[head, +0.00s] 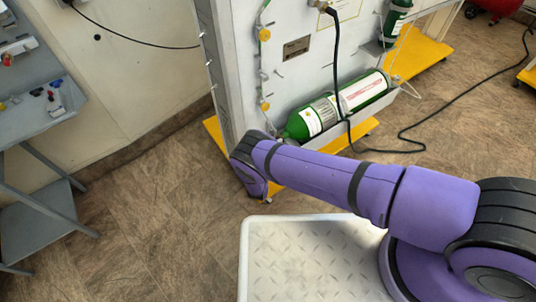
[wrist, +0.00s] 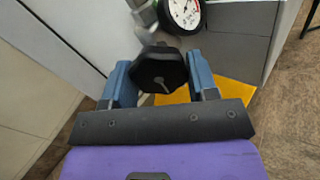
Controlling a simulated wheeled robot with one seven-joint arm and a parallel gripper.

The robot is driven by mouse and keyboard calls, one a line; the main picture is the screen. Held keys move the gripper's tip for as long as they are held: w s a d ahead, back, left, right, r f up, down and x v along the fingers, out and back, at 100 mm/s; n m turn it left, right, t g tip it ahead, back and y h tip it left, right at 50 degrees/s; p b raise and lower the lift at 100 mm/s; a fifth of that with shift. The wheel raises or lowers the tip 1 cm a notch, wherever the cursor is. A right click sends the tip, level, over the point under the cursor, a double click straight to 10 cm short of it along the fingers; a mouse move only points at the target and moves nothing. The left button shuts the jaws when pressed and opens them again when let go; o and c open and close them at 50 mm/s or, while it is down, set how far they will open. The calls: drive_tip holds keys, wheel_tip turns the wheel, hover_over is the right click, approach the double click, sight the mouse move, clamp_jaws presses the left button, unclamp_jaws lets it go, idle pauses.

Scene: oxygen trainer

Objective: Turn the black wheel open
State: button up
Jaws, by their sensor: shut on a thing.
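The black wheel (wrist: 160,70) shows in the wrist view as a dark, many-sided knob with a small pale mark on its face. My gripper (wrist: 160,82) has one blue finger on each side of the wheel and is shut on it. A metal fitting runs up from behind the wheel, and a round white-faced gauge (wrist: 185,12) sits just above and to the right. In the head view my purple arm reaches left to the panel's near edge. The wheel and my gripper are hidden there.
A green cylinder (head: 335,105) lies in a rack low on the panel (head: 290,60). The panel stands on a yellow base (head: 215,135). A grey trolley (head: 40,125) stands at the left. A black cable (head: 440,118) trails on the floor. Bare floor lies between trolley and panel.

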drive_tip(key=o, duration=0.9)
drive_tip(key=shift+s, duration=0.1)
drive_tip(key=shift+s, duration=0.1)
drive_tip(key=v, duration=1)
drive_tip(key=shift+s, duration=0.3)
drive_tip(key=shift+a, duration=0.1)
